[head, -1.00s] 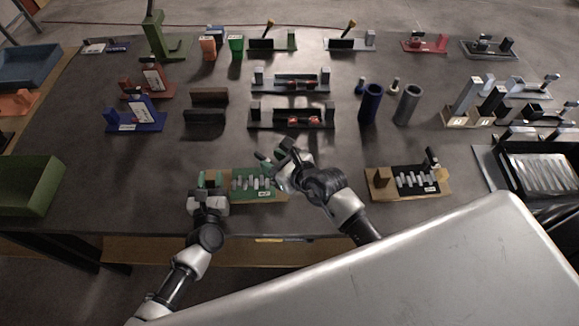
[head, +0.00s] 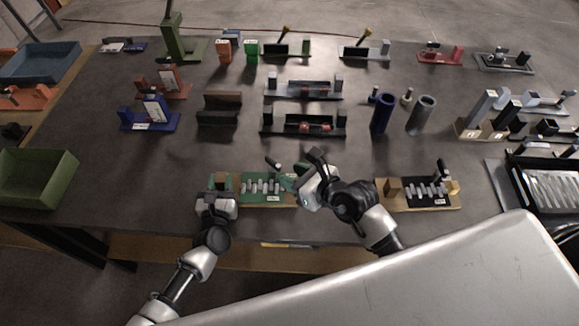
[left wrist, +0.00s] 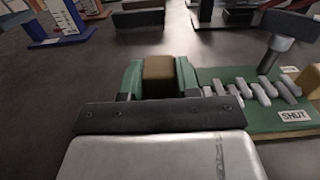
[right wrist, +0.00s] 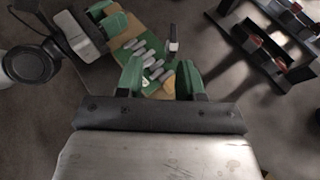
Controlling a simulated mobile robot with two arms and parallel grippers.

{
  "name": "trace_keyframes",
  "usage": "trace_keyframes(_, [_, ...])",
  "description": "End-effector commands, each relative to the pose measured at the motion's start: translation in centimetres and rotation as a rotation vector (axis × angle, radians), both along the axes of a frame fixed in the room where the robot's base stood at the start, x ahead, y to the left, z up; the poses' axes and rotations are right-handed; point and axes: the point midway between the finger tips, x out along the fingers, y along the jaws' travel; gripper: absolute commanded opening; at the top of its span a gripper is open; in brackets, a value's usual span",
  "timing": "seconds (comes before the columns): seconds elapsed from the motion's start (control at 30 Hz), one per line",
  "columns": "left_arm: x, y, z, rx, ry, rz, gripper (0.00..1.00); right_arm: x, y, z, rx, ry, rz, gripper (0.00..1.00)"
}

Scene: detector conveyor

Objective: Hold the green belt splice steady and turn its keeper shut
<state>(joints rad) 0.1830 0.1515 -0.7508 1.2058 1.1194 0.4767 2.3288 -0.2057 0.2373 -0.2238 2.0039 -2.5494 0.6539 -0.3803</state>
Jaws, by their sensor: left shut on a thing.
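The green belt splice (head: 262,188) lies near the table's front edge, with a row of grey lacing bars and a "SHUT" label (left wrist: 293,116) by its right end. My left gripper (head: 218,187) is shut on the tan block (left wrist: 159,70) at its left end, one green finger on each side. The keeper, a dark-tipped lever (head: 273,164), rises near the right end. It also shows in the right wrist view (right wrist: 172,42). My right gripper (right wrist: 160,80) is open, just right of the keeper, with nothing clearly between its fingers. Part of the right end is hidden.
A similar black splice (head: 424,193) on a tan base lies to the right. Behind are a black fixture with red parts (head: 303,124) and blue (head: 382,114) and grey (head: 421,115) cylinders. A green bin (head: 38,177) stands at far left. The table just behind the splice is clear.

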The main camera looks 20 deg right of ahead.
Motion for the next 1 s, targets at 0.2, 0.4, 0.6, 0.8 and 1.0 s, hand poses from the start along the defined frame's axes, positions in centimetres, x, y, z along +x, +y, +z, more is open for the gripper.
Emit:
trace_keyframes(0.2, [0.0, 0.0, 0.1, 0.001, -0.001, 0.0, 0.0, 3.1, 6.2, 1.3, 0.024, 0.212, 0.192, 0.37])
trace_keyframes(0.4, [0.0, 0.0, 0.1, 0.0, -0.001, 0.0, 0.0, 4.5, 9.2, 2.3, -0.097, 0.472, 0.305, 0.37])
trace_keyframes(0.6, [0.0, 0.0, 0.0, 0.0, -0.001, 0.0, 0.0, 6.0, 8.2, 3.9, -0.322, 0.713, 0.273, 0.37])
trace_keyframes(0.8, [0.0, 0.0, 0.0, 0.0, -0.001, 0.0, 0.0, 7.6, 5.1, 6.3, -0.526, 0.876, 0.133, 0.37])
trace_keyframes(1.0, [0.0, 0.0, 0.0, 0.0, -0.001, 0.0, 0.0, 8.2, 3.1, 7.9, -0.621, 0.946, 0.034, 0.37])
